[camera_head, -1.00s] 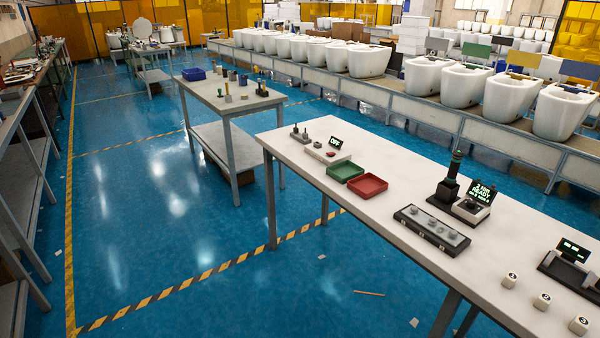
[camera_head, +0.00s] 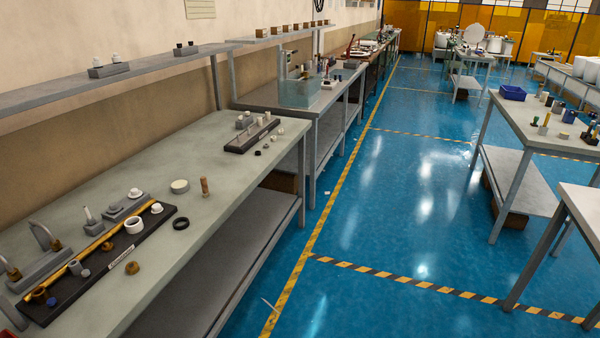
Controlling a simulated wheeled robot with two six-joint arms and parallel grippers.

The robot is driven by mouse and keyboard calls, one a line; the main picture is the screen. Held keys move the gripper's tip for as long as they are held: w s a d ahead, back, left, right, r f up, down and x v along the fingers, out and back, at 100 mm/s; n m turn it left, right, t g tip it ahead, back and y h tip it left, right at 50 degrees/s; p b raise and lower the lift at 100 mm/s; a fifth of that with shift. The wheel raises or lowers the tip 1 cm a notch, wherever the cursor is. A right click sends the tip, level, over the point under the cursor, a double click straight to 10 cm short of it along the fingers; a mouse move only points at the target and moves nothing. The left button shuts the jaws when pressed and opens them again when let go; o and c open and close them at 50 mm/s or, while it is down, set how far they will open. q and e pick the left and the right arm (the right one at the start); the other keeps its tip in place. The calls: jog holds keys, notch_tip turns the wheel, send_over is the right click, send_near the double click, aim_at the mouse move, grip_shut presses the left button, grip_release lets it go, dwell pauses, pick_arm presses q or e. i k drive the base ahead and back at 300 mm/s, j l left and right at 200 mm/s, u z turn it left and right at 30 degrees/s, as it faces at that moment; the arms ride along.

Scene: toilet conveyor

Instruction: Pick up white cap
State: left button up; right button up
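Several small white pieces that may be the white cap are in the head view, and I cannot tell which one is meant. One white knob-like piece (camera_head: 157,208) is at the far end of the black tray (camera_head: 98,268). Another white piece (camera_head: 135,194) sits on a grey block behind the tray. A larger white hollow cylinder (camera_head: 134,225) is on the tray. A flat round off-white disc (camera_head: 179,186) lies on the bench to the right. Neither of my grippers is in view.
The pieces are on a long grey-green bench (camera_head: 215,213) along the left wall, under a shelf (camera_head: 150,75). A wooden peg (camera_head: 204,186) and black ring (camera_head: 181,223) are nearby. Blue floor (camera_head: 400,230) is open to the right, with tables beyond.

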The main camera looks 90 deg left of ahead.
aim_at(135, 193)
jog(key=u, duration=4)
jog(key=i+z, duration=0.2)
jog(key=z, duration=0.2)
jog(key=i+j+z, duration=0.2)
jog(key=z, duration=0.15)
